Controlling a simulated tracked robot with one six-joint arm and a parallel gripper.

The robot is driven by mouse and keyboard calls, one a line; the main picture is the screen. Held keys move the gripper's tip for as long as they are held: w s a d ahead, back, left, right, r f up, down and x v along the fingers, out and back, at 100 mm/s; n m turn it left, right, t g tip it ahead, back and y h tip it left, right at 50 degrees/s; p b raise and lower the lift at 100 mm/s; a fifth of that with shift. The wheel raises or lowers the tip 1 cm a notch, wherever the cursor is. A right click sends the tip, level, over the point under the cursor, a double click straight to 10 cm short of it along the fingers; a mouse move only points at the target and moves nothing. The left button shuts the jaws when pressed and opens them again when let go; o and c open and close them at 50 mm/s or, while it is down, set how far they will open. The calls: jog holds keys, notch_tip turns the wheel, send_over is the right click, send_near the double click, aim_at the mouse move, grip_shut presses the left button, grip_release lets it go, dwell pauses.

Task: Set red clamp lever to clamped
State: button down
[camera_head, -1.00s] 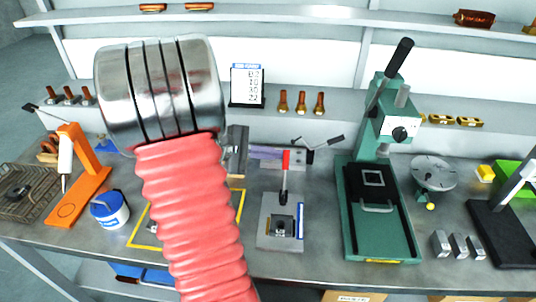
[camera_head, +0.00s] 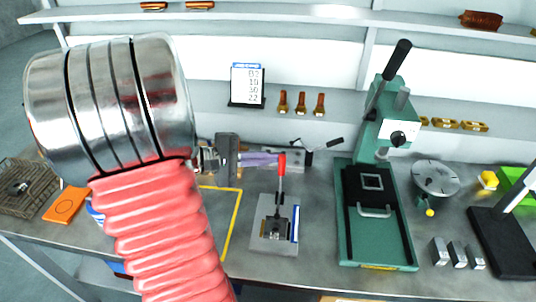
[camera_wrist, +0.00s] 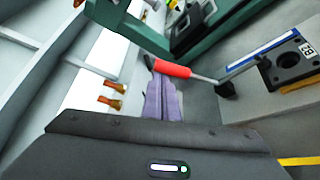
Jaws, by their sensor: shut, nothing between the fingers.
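The red clamp lever (camera_head: 281,165) stands about upright in the head view, its rod rising from the clamp on a grey plate (camera_head: 264,238). In the wrist view the red handle (camera_wrist: 172,68) lies across the picture with its rod running to a dark pivot. My gripper (camera_head: 277,159) is left of the lever, with its purple fingers shut and empty. In the wrist view the fingers (camera_wrist: 158,75) end close to the red handle's end. I cannot tell whether they touch it. My arm hides part of the bench at left.
A green press (camera_head: 376,215) stands right of the clamp, with a round plate (camera_head: 436,177) and metal blocks beyond. A black-handled lever tool (camera_head: 318,146) lies behind the clamp. A yellow-outlined area (camera_head: 233,222) is bare bench at left. A sign (camera_head: 247,84) stands at the back.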

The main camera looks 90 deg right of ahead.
jog(key=shift+a+r, duration=0.25)
jog(key=shift+a, duration=0.6)
